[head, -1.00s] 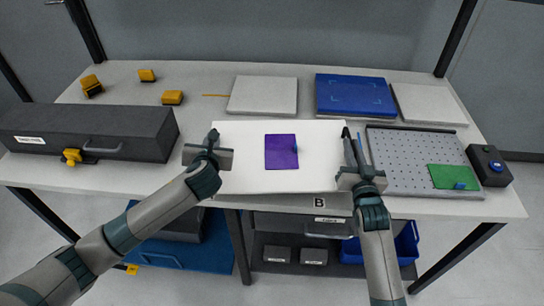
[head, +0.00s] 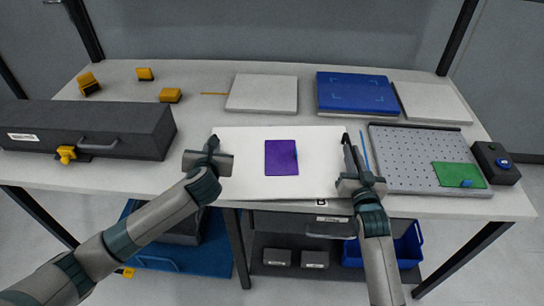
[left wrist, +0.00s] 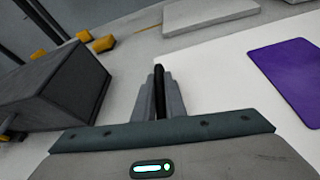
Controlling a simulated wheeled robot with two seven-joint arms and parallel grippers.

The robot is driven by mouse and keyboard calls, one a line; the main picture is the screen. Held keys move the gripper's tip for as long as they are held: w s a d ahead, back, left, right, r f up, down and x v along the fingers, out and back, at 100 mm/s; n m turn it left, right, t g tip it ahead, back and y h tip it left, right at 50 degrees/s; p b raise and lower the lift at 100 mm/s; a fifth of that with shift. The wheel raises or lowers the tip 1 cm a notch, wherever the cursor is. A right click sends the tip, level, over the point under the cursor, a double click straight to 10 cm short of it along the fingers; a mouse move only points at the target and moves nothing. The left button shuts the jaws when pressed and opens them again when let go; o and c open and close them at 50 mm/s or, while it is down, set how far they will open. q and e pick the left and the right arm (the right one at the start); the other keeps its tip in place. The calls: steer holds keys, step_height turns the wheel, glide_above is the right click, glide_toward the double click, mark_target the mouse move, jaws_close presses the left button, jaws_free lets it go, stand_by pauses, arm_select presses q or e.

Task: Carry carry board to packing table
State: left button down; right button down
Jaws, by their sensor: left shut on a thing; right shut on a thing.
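The white carry board (head: 320,166) is held flat between my two grippers at the front of the table (head: 120,185). My left gripper (head: 212,146) is shut on the board's left edge. In the left wrist view the left gripper (left wrist: 159,80) shows beside the board (left wrist: 225,90) and the purple sheet (left wrist: 290,72). My right gripper (head: 350,148) is shut on the board's right edge. Whether the board touches the table below is hard to tell.
A dark case (head: 90,130) stands at left, with several yellow blocks behind it. Grey panels (head: 262,93) and a blue panel (head: 355,92) lie at the back. A perforated plate (head: 415,150) with a green sheet and a dark button box (head: 495,163) are at right.

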arm_select(q)
steer(key=shift+d+f, duration=0.3)
arm_select(e)
steer(key=shift+a+f, duration=0.2)
steer(key=shift+a, duration=0.1)
arm_select(q)
steer(key=c, duration=1.8)
jaws_free()
steer(key=shift+s, duration=0.1)
arm_select(e)
steer(key=c, duration=1.8)
jaws_free()
arm_select(q)
steer(key=shift+a+r, duration=0.1)
steer(key=shift+a, duration=0.05)
arm_select(e)
steer(key=shift+o, duration=0.2)
steer(key=shift+d, duration=0.15)
arm_select(q)
steer(key=v, duration=1.2)
arm_select(e)
steer(key=shift+d, duration=0.1)
arm_select(q)
steer(key=shift+a, duration=0.1)
arm_select(e)
steer(key=shift+s, duration=0.1)
steer(key=s, duration=0.4)
steer(key=s+d, duration=0.1)
steer(key=s, duration=0.7)
steer(key=shift+d, duration=0.15)
